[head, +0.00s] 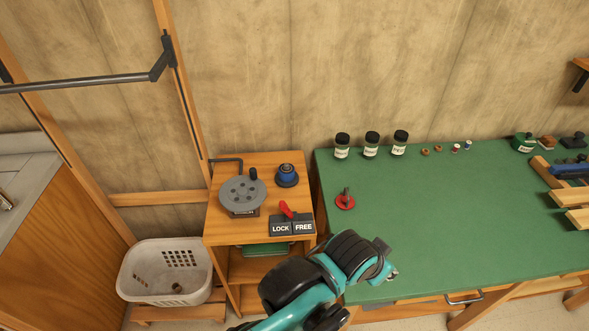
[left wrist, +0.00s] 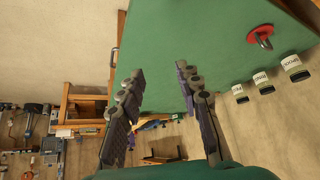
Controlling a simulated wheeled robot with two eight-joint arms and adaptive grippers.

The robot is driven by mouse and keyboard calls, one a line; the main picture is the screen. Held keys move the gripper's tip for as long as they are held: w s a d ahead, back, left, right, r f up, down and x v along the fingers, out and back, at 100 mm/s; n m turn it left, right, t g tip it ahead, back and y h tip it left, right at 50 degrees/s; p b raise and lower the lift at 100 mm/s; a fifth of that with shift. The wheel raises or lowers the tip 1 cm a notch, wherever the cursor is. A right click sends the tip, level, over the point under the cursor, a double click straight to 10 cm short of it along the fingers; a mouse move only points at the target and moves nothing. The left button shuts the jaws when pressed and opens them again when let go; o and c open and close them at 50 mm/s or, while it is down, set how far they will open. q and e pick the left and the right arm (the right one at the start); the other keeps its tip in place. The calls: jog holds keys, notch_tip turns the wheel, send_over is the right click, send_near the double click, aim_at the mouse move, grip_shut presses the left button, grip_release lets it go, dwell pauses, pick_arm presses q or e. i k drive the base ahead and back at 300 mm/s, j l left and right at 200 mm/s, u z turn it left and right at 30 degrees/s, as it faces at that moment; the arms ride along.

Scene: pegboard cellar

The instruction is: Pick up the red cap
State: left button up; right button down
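The red cap (head: 345,203) is a flat red disc with a dark upright knob on it. It lies on the green bench top (head: 450,220) near its left end, and it also shows at the upper right of the left wrist view (left wrist: 261,40). My left arm comes up from the bottom of the head view, in front of the bench. My left gripper (left wrist: 160,82) is open in the left wrist view, with nothing between its fingers; the cap is off to the right, apart from it. My right gripper is in neither view.
Several dark-lidded jars (head: 371,146) and small spools (head: 455,148) stand along the bench's back. Left of the bench is a wooden stand with a crank wheel (head: 242,194), a blue knob (head: 287,175) and a red lever (head: 286,209). The bench around the cap is clear.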

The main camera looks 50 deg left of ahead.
aim_at(344, 201)
jog(key=u, duration=1.9)
